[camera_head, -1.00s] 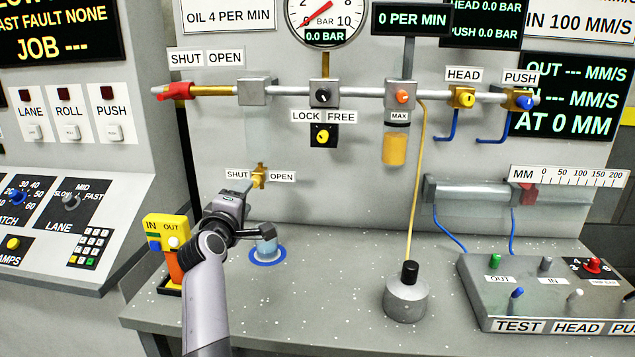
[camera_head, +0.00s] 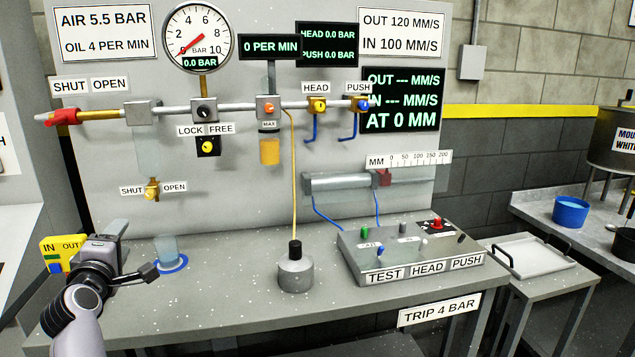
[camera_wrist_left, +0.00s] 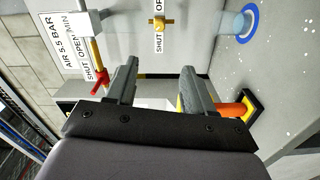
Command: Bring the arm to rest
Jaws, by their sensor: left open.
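My left gripper (camera_head: 133,252) is at the lower left of the head view, above the left end of the bench. It is open, and no object shows between its two fingers in the left wrist view (camera_wrist_left: 157,85). A clear cup (camera_head: 167,249) stands upright on a blue ring on the bench, just right of the gripper and apart from it in the left wrist view. The yellow IN/OUT box (camera_head: 60,252) is partly hidden behind the gripper and wrist. My right gripper is in neither view.
The bench (camera_head: 220,290) carries a grey weight-like canister (camera_head: 296,272) and a control box (camera_head: 410,255) with levers. Behind stands a panel with a pipe, a gauge (camera_head: 197,38) and a red-handled valve (camera_head: 62,117). A side table with a tray (camera_head: 533,255) is at right.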

